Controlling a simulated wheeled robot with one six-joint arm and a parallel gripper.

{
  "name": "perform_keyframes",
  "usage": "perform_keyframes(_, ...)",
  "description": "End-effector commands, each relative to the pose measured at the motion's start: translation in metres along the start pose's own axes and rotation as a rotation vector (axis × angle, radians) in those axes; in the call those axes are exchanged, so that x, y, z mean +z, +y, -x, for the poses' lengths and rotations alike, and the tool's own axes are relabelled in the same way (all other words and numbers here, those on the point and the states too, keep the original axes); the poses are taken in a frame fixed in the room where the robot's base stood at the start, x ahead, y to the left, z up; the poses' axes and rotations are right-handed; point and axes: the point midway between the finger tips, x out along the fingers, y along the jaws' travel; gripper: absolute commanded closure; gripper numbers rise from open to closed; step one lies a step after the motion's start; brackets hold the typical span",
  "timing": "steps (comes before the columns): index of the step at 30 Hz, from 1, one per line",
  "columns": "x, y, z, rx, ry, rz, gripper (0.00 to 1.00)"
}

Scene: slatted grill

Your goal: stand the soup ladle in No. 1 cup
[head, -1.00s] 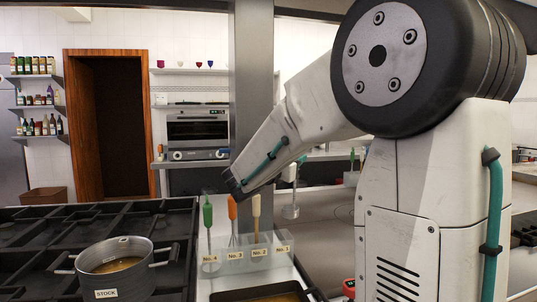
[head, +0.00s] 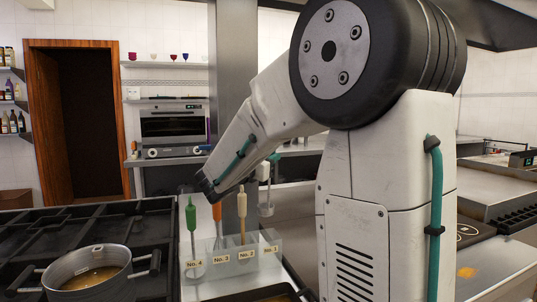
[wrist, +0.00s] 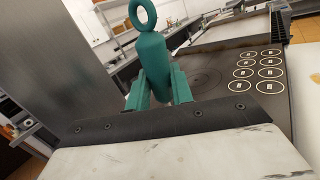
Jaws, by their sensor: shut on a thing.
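My gripper (head: 270,160) is shut on the soup ladle, whose steel bowl (head: 267,209) hangs downward in the head view. In the wrist view, the ladle's teal handle (wrist: 151,58), with a ring at its end, stands between the fingers of my gripper (wrist: 161,85). The clear cup rack carries labels No. 4 to No. 1 from left to right. No. 1 cup (head: 271,249) appears empty. The ladle's bowl shows above the No. 1 label, apart from the rack; its exact depth over the cup is hard to tell.
Green-handled (head: 191,218), orange-handled (head: 217,213) and beige-handled (head: 242,206) utensils stand in the other cups. A stock pot (head: 88,270) sits on the black stove at left. A dark pan (head: 258,293) lies in front of the rack. A steel column (head: 232,100) rises behind.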

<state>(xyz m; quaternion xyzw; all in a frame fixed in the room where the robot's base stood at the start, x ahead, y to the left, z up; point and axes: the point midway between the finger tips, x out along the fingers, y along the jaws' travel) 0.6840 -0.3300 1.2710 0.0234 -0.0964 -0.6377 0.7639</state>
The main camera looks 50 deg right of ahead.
Motion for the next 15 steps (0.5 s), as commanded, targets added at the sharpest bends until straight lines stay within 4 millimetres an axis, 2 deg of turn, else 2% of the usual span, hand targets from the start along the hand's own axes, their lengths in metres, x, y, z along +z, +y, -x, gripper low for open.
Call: perform_keyframes(15,-0.031,-0.004,0.005,0.002,0.000,0.001,1.00)
